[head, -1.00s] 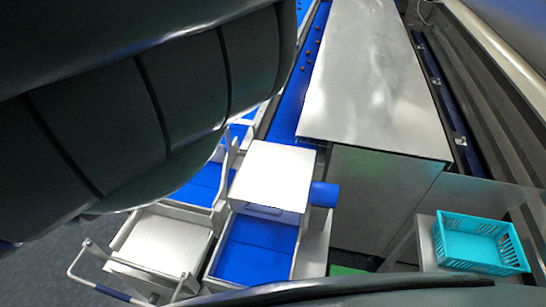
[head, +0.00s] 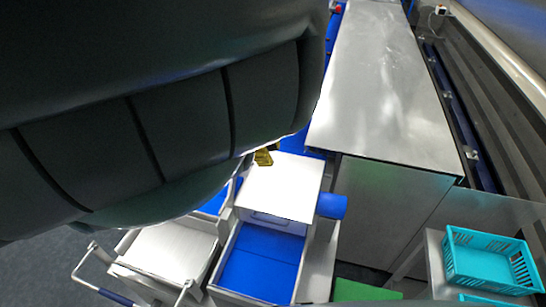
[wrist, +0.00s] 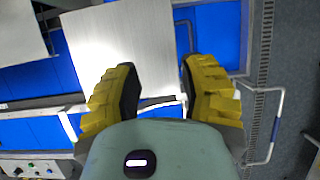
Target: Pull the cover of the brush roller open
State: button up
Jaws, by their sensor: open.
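The cover (head: 280,187) is a pale metal box lid with a small handle (head: 278,220) on its near face. A blue roller end (head: 331,206) sticks out at its right side. In the wrist view the cover (wrist: 125,40) is a bright panel beyond the fingers, with its edge and handle strip close to the fingertips. My gripper (wrist: 157,82) is open and empty, with yellow ribbed fingers apart. In the head view only a bit of yellow finger (head: 263,157) shows at the cover's far edge; my dark arm hides the rest. I cannot tell whether it touches the cover.
A blue-floored tray (head: 262,262) lies in front of the cover. A metal cart top (head: 167,255) with a rail stands left of it. A long steel housing (head: 385,85) runs behind, to the right. A turquoise crate (head: 490,262) sits at the lower right.

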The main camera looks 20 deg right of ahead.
jog(key=shift+p+x, duration=0.4)
jog(key=shift+x, duration=1)
grip_shut()
jog(key=c, duration=0.7)
grip_release()
jog(key=o, duration=0.7)
